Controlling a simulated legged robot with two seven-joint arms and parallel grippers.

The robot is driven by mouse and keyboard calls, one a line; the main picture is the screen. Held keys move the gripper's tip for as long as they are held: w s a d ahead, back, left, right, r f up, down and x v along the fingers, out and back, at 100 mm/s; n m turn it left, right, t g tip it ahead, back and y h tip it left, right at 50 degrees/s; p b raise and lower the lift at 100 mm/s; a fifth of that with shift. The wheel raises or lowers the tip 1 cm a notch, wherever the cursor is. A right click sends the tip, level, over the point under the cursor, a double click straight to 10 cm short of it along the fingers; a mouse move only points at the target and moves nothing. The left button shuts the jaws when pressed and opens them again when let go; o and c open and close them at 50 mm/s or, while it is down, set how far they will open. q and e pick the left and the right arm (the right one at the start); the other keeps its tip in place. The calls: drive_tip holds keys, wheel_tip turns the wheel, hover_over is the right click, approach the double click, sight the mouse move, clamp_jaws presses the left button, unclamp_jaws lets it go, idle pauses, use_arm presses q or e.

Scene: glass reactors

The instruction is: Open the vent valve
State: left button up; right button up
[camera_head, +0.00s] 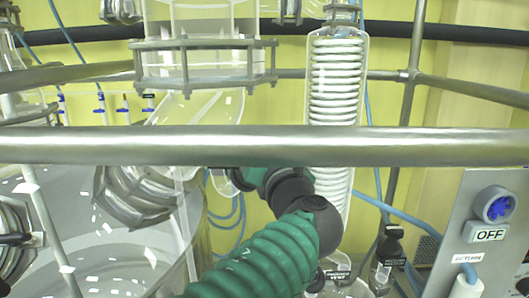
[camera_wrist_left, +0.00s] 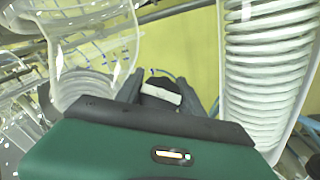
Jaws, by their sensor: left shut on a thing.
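My left arm rises from the bottom of the head view. Its green and black wrist end (camera_head: 262,178) passes behind the horizontal metal rail, and the fingertips are not clear there. In the left wrist view my left gripper (camera_wrist_left: 161,96) has its dark fingers on both sides of a black part with a white label (camera_wrist_left: 163,93) and is shut on it. This part looks like a valve handle, but its label is unreadable. My right gripper is not in view.
The metal rail (camera_head: 260,146) crosses the head view in front of my wrist. A coiled glass condenser (camera_head: 336,82) stands to the right of centre, and a large glass vessel (camera_head: 75,235) to the left. A control panel with an "OFF" label (camera_head: 490,235) stands at right.

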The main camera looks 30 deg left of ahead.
use_arm(q)
drive_tip(key=shift+f, duration=0.2)
drive_tip(key=o, duration=1.1)
drive_tip(key=shift+w, duration=0.1)
drive_tip(key=shift+o, duration=1)
drive_tip(key=shift+w+a, duration=0.1)
drive_tip(key=shift+o, duration=0.5)
drive_tip(key=shift+w+a, duration=0.1)
drive_tip(key=shift+w, duration=0.15)
drive_tip(key=shift+s, duration=0.15)
drive_tip(key=b+v, duration=0.5)
drive_tip(key=v, duration=1.1)
drive_tip(key=shift+s+d, duration=0.2)
drive_tip(key=shift+s, duration=0.05)
drive_tip(key=shift+f, duration=0.1)
